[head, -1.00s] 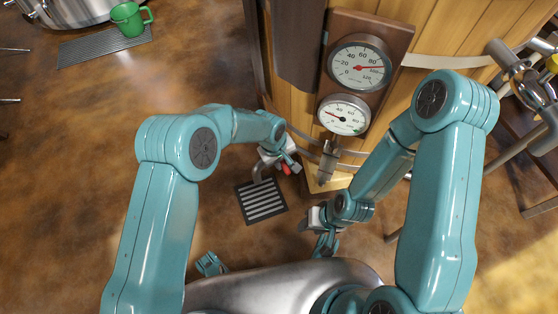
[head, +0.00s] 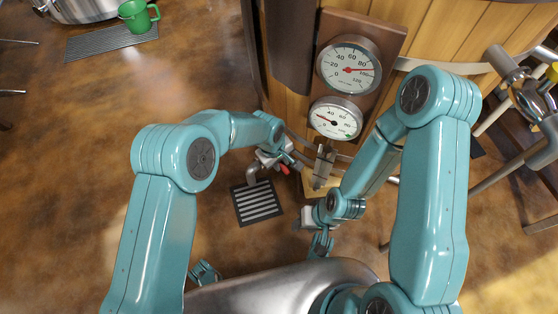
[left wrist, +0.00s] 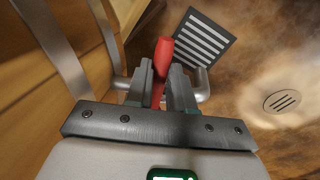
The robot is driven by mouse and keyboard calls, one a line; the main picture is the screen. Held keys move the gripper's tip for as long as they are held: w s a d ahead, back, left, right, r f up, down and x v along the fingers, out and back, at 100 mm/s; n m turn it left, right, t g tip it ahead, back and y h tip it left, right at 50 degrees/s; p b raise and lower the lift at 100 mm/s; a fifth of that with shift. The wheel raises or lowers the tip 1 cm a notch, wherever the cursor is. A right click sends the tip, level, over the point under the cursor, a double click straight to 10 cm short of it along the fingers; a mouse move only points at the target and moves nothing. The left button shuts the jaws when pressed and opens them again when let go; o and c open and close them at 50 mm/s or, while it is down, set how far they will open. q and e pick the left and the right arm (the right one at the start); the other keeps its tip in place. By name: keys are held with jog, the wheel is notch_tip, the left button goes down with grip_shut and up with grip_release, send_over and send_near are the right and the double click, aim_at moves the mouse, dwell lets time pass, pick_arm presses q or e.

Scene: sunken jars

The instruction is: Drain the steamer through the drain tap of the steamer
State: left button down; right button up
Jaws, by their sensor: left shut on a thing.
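The steamer (head: 290,105) is a wooden-sided vessel with metal bands and two dials on a brown board. Its drain tap has a red handle (left wrist: 164,57) and a bent metal spout (head: 252,174). My left gripper (head: 284,160) is at the tap; in the left wrist view its two jaws (left wrist: 164,85) are shut on the red handle. The spout points down over a dark floor grate (head: 258,216) with light slats. I see no water coming from it. My right gripper (head: 318,243) hangs low, in front of the steamer; whether its jaws are open is unclear.
A green jug (head: 138,15) stands on a grey ribbed mat (head: 85,44) at the upper left. A round floor drain (left wrist: 283,101) shows in the left wrist view. Metal pipework (head: 525,90) stands at the right. The brown floor at the left is mostly clear.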

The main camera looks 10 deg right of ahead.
pick_arm(q)
jog(key=shift+w+r, duration=0.1)
dwell(0.3)
jog(key=c, duration=1)
grip_release()
jog(key=a+r+p, duration=0.1)
jog(key=r+p, duration=0.2)
jog(key=r, duration=0.5)
jog(key=s+a+r+p, duration=0.1)
jog(key=a+r+p, duration=0.1)
jog(key=r, duration=0.6)
jog(key=shift+s+p, duration=0.15)
jog(key=shift+p, duration=0.3)
pick_arm(e)
jog(key=shift+g, duration=0.3)
jog(key=shift+s+a+r, duration=0.2)
jog(key=shift+s+r, duration=0.1)
jog(key=shift+r, duration=0.6)
jog(key=shift+s+a+r, duration=0.2)
jog(key=shift+s+r, duration=0.05)
jog(key=shift+r, duration=0.65)
jog(key=shift+s+a+r, duration=0.2)
jog(key=shift+s+r, duration=0.1)
jog(key=shift+r, duration=0.6)
jog(key=shift+c, duration=0.3)
